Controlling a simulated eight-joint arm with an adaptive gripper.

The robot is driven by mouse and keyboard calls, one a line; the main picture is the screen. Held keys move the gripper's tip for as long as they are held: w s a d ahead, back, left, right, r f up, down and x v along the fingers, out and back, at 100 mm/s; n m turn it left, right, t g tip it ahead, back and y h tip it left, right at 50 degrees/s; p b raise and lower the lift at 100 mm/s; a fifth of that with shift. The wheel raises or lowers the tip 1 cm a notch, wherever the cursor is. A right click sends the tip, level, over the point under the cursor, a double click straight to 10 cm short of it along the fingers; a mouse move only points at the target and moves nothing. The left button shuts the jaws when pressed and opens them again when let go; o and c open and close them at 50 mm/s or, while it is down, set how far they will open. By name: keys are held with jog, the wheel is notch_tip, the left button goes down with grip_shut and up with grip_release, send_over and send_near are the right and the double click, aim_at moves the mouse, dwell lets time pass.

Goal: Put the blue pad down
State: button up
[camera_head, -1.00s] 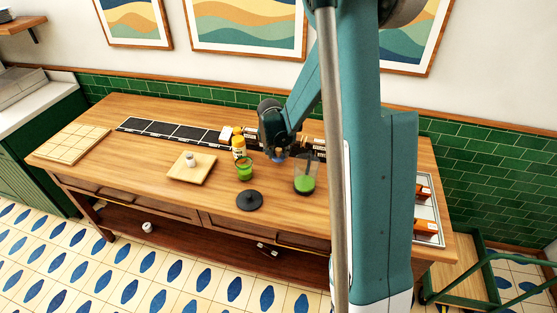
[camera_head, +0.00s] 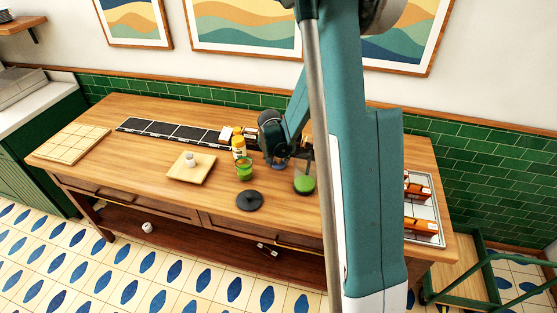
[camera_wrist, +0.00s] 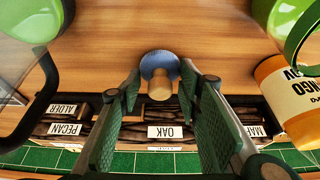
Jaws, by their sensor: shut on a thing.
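The blue pad (camera_wrist: 158,64) is a round blue disc with a short light wooden grip. In the wrist view it sits between the fingertips of my gripper (camera_wrist: 160,86), which is shut on it. In the head view the blue pad (camera_head: 279,164) shows just below my gripper (camera_head: 277,157), low over the wooden table (camera_head: 330,190), between the green cup and the blender-like jar. I cannot tell whether the pad touches the wood.
A green cup (camera_head: 245,170), yellow bottle (camera_head: 239,146) and clear jar with green contents (camera_head: 304,184) stand close by. A black disc (camera_head: 249,201) lies in front. Labelled blocks, including OAK (camera_wrist: 172,131), line the back. Bare wood surrounds the pad.

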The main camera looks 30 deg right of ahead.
jog(key=shift+f, duration=0.15)
jog(key=o, duration=0.8)
jog(key=shift+o, duration=0.2)
jog(key=shift+r, duration=0.25)
jog(key=v, duration=1.2)
jog(key=shift+p, duration=0.35)
